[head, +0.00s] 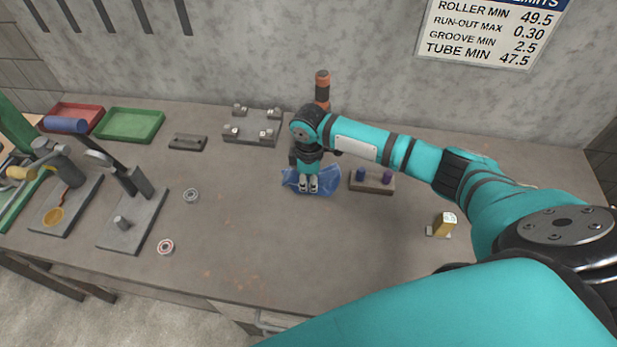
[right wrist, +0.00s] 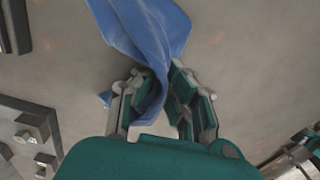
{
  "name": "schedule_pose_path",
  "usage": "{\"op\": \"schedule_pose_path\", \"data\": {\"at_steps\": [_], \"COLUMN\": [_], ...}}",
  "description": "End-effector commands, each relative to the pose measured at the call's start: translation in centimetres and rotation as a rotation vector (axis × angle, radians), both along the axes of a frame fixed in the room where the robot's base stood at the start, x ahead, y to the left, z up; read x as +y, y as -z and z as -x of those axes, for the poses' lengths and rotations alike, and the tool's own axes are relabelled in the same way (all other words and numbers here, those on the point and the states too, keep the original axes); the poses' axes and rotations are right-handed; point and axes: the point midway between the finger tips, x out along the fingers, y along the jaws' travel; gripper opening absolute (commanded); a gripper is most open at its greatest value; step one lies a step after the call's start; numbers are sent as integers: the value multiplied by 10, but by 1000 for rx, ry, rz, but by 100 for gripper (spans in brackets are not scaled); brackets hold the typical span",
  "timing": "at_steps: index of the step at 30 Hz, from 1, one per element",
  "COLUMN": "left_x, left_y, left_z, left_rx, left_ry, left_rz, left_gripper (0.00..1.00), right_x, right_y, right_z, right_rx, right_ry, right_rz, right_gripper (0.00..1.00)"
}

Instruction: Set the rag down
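The blue rag (head: 325,181) lies crumpled on the grey bench top under my right gripper. In the right wrist view the rag (right wrist: 150,32) spreads beyond the fingertips, and a narrow fold of it runs back between the fingers. My right gripper (head: 309,184) points down, with its fingers close together on this fold; it also shows in the wrist view (right wrist: 160,72). Part of the rag is hidden behind the fingers. My left gripper is not in view.
A small block with blue and purple pegs (head: 372,182) stands just right of the rag. A plate with metal blocks (head: 251,127) and an orange-brown cylinder (head: 322,88) are behind. Two bearings (head: 191,195) (head: 166,247) lie left. The front middle is clear.

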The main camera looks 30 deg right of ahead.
Motion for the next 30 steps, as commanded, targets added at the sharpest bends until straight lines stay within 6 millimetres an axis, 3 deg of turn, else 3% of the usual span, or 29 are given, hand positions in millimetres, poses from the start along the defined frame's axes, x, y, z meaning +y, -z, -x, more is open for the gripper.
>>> {"op": "schedule_pose_path", "data": {"at_steps": [8,9,18,26,30], "left_x": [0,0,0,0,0], "left_y": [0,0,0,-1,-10], "left_z": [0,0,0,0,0], "left_rx": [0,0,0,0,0], "left_ry": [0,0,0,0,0], "left_rz": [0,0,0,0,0], "left_gripper": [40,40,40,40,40], "right_x": [0,0,0,0,1], "right_y": [1,1,1,0,-7], "right_z": [1,1,1,1,3], "right_rx": [0,0,1,0,1], "right_ry": [0,0,0,-1,-1], "right_rz": [0,0,1,0,0], "right_gripper": [0,9,48,48,48]}}
